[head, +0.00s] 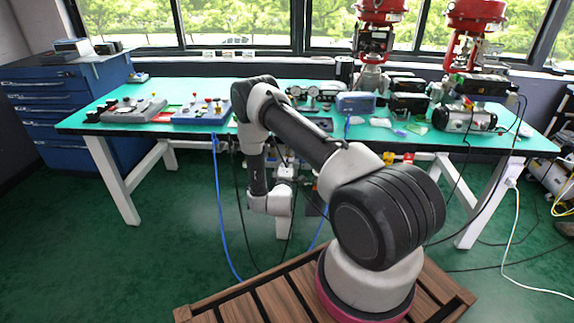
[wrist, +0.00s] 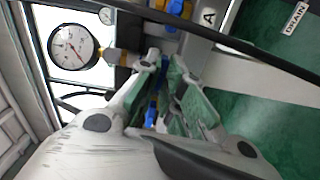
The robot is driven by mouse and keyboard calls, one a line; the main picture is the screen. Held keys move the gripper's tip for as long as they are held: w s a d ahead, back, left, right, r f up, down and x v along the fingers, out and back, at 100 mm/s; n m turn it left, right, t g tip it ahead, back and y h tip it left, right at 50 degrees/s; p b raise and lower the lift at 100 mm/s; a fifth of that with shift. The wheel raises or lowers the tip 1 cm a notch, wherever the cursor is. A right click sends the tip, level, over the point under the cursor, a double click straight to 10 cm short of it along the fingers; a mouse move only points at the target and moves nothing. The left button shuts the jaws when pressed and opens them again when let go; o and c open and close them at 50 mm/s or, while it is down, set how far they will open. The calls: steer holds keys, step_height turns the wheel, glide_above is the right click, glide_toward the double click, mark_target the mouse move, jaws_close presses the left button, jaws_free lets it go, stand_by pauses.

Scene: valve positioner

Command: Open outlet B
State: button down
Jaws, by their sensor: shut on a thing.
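In the wrist view my gripper (wrist: 164,78) has its two green-padded fingers closed around a narrow blue part (wrist: 152,112), which looks like a valve handle. The fingers hide most of it, and I cannot read how far it is turned. Another blue part (wrist: 172,8) shows beyond the fingertips at the top. A plate marked A (wrist: 208,17) is just above and right of the fingers. No label B is readable in either view. In the head view my arm reaches down under the front of the table, and the fingers cannot be made out.
A round pressure gauge (wrist: 73,46) is left of the fingers, and a DRAIN tag (wrist: 295,18) is at upper right. A dark cable crosses the top of the wrist view. The green-topped table (head: 180,92) carries instruments; blue hoses (head: 222,215) hang in front of it.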

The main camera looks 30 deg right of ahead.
steer(key=m, duration=0.8)
steer(key=shift+m, duration=0.3)
steer(key=m, duration=0.4)
steer(key=shift+f+m, duration=0.1)
steer(key=shift+m, duration=2)
steer(key=c, duration=1.6)
jaws_free()
steer(key=shift+o, duration=0.2)
steer(key=v, duration=1.2)
